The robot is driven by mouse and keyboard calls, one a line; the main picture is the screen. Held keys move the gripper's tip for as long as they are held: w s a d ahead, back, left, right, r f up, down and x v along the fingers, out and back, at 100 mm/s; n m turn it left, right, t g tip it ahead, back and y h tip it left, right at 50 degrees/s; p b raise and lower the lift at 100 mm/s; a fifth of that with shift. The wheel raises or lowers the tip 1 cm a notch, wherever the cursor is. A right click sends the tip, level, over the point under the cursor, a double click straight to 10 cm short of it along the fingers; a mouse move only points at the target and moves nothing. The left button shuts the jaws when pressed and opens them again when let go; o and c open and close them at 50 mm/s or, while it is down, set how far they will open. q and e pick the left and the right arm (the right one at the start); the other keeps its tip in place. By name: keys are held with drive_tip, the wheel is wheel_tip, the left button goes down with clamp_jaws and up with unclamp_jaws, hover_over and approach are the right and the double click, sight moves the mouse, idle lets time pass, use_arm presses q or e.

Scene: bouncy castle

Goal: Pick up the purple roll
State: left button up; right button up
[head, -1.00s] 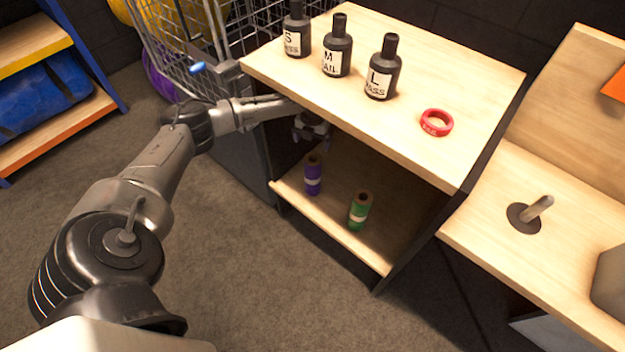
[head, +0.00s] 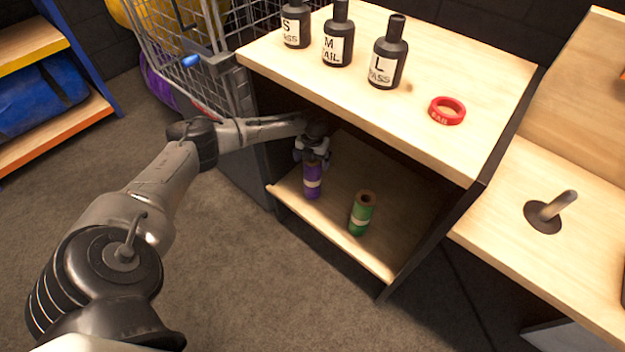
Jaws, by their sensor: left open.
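The purple roll (head: 312,183) stands upright on the lower shelf of the wooden unit, near its left front, with a pale band around it. My left gripper (head: 312,160) is under the tabletop, right at the top of the purple roll, pointing down with its jaws open. It covers the roll's upper end. I cannot tell whether the fingers touch the roll. My right gripper is not in view.
A green roll (head: 361,213) stands on the same lower shelf (head: 345,248), right of the purple one. The tabletop (head: 440,72) above holds several dark bottles (head: 388,55) and a red ring (head: 447,110). A wire cage (head: 228,75) stands at the left.

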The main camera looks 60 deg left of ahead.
sight(312, 177)
use_arm(q)
wheel_tip(312, 177, down, 4)
drive_tip(key=b, duration=0.2)
drive_tip(key=shift+s+d+b, duration=0.1)
drive_tip(key=shift+b, duration=0.2)
drive_tip(key=shift+r, duration=0.15)
drive_tip(key=shift+c, duration=0.3)
drive_tip(key=c, duration=1.7)
